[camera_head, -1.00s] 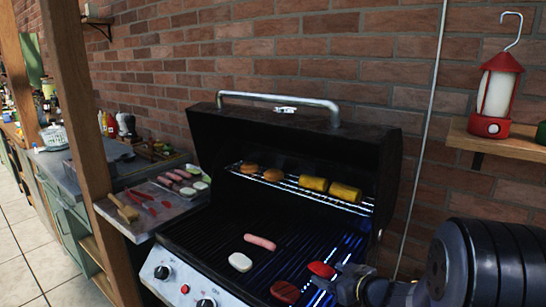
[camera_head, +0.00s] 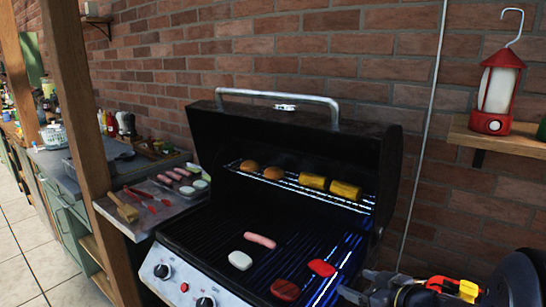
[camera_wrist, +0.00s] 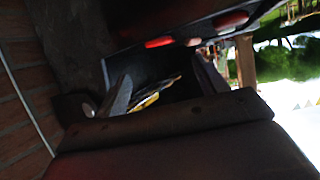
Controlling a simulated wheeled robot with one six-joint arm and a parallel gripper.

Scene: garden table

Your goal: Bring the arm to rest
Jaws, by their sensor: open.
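My gripper (camera_head: 356,284) is at the lower right of the head view, just right of the grill's cooking grate (camera_head: 205,240). It is open. In the wrist view its two fingers stand apart (camera_wrist: 164,86), with nothing clearly held between them. A bright red piece of food (camera_head: 321,267) lies on the grate a little to the left of the fingertips, apart from them. The rest of my arm is partly cut off by the picture's edge.
The open grill also holds a dark red patty (camera_head: 285,290), a white piece (camera_head: 240,260) and a sausage (camera_head: 260,240). Buns (camera_head: 273,172) and corn (camera_head: 345,190) lie on the upper rack. A red lantern (camera_head: 496,92) stands on a wall shelf (camera_head: 500,138).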

